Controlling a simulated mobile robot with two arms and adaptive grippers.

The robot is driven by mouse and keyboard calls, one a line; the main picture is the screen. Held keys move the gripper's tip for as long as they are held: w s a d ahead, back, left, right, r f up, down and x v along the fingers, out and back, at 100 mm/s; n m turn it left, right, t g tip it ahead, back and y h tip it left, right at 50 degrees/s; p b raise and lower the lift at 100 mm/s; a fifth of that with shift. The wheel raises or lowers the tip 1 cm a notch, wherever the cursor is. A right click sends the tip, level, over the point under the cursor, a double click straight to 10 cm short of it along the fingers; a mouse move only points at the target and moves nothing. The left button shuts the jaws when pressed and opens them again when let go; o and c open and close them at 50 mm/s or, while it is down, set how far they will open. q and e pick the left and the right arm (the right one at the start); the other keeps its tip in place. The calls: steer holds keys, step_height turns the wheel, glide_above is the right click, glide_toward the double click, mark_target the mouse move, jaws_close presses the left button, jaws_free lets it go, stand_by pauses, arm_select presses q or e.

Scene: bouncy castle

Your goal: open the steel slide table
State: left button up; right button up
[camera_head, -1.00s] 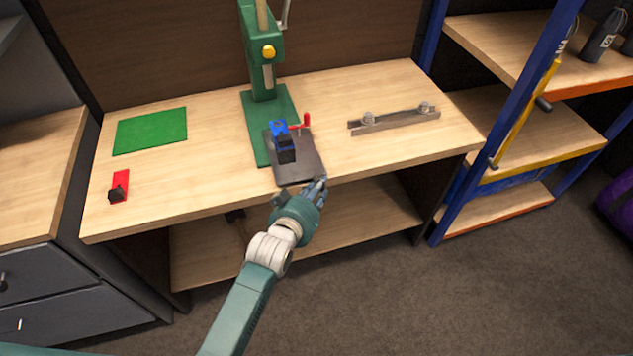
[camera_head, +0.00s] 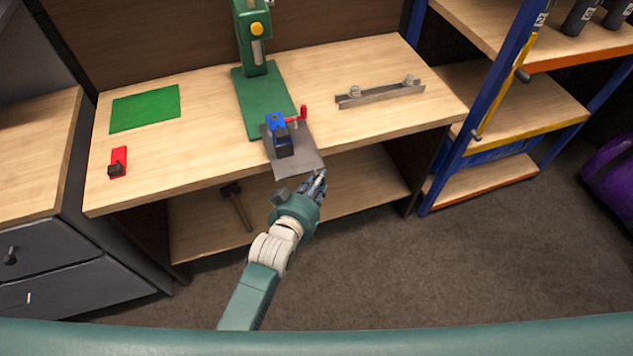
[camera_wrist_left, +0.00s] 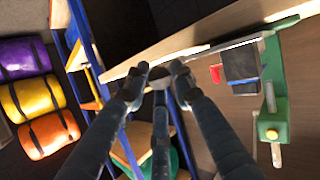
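The steel slide table (camera_head: 297,162) is a flat grey plate at the foot of the green press (camera_head: 262,100) on the workbench. It sticks out past the press base and over the bench's front edge. A blue and black clamp (camera_head: 282,138) with a red handle sits on it. My left gripper (camera_head: 321,178) is at the plate's front right corner. In the left wrist view its fingers (camera_wrist_left: 160,73) close in at the end of the plate (camera_wrist_left: 228,46); the exact contact is partly hidden by the fingertips. My right gripper is not in view.
The workbench (camera_head: 190,150) also carries a green mat (camera_head: 145,108), a red clamp (camera_head: 118,162) and a metal rail (camera_head: 380,94). A hammer (camera_head: 237,207) lies on the lower shelf. A blue-framed rack (camera_head: 455,165) stands at right. The floor in front is clear.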

arm_select(q)
steer(key=shift+o, duration=0.6)
steer(key=shift+w+r, duration=0.1)
steer(key=shift+r, duration=0.3)
steer(key=shift+f, duration=0.15)
steer(key=v, duration=1.2)
